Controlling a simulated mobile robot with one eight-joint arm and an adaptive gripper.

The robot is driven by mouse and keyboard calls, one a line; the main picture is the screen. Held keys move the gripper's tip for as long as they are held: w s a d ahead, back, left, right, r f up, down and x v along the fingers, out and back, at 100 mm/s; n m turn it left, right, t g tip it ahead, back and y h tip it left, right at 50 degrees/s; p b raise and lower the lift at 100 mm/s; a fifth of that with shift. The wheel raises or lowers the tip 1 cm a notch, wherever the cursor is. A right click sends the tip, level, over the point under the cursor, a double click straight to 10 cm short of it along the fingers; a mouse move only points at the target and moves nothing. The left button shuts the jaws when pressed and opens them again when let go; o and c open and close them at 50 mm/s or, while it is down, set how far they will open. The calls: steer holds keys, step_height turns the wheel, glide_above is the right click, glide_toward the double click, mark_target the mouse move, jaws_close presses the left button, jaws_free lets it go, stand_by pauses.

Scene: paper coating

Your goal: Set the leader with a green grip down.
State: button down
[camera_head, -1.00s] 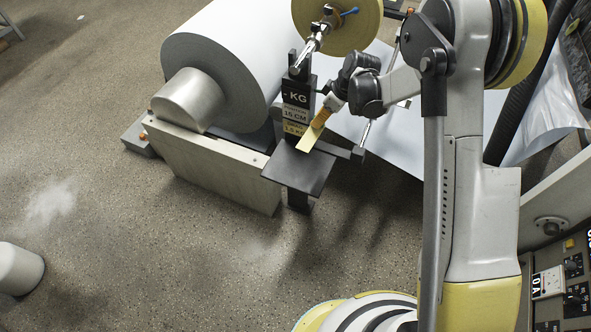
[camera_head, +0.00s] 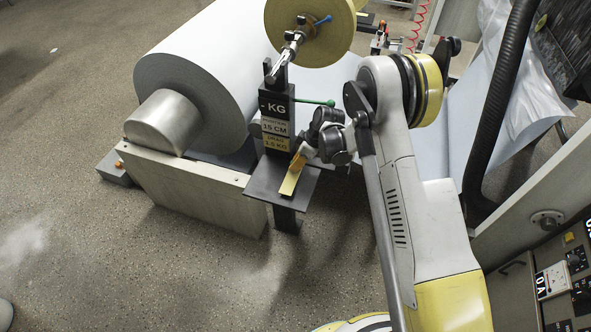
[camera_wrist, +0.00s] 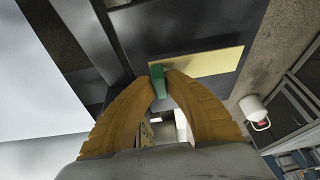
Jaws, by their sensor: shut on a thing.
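The leader is a pale yellow strip (camera_head: 291,181) with a green grip (camera_wrist: 158,82), which shows in the wrist view. My gripper (camera_head: 301,158) is shut on the green grip; its orange fingers meet around it in the wrist view (camera_wrist: 159,76). The strip also shows in the wrist view (camera_wrist: 196,62), stretched across a dark surface. In the head view it is over the dark flat plate (camera_head: 258,184) in front of the black post. I cannot tell whether the strip touches the plate. The green grip is hidden in the head view.
The black post (camera_head: 277,108) bears KG and 15 CM labels. A large white paper roll (camera_head: 195,75) stands left, a yellow roll (camera_head: 309,30) above. A control panel (camera_head: 562,275) is at right.

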steer(key=shift+f, duration=0.95)
steer(key=shift+r, duration=0.1)
steer(key=c, duration=1.5)
jaws_free()
steer(key=p+v, duration=0.5)
steer(key=v, duration=0.7)
steer(key=shift+r, duration=0.2)
